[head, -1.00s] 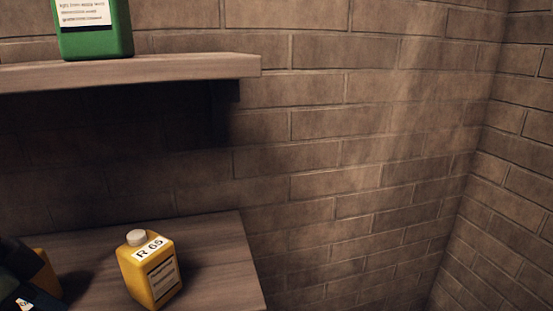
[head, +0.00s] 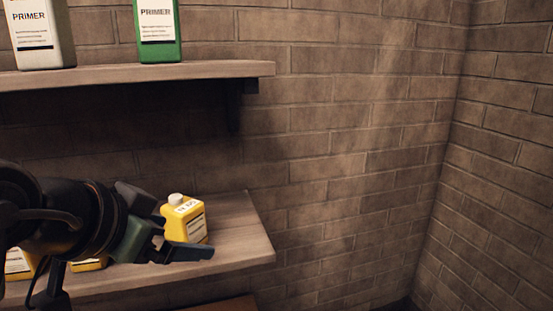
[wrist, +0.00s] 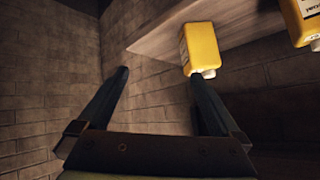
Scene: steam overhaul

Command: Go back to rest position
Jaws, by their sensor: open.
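My gripper (head: 180,222) is in the lower left of the head view, in front of the lower shelf. Its jaws are open, and nothing shows between them. A yellow bottle (head: 187,218) with a white cap stands on the lower shelf (head: 238,213), partly hidden behind the gripper. In the wrist view my gripper (wrist: 158,85) has its two fingers spread apart. A yellow bottle (wrist: 200,45) appears upside down there near the right finger's tip. Whether finger and bottle touch, I cannot tell.
The upper shelf (head: 200,70) holds a white primer bottle (head: 40,35) and a green primer bottle (head: 157,30). More yellow bottles (head: 18,264) sit at the lower left, partly behind my arm. A brick wall (head: 340,150) and corner lie to the right, with open space before them.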

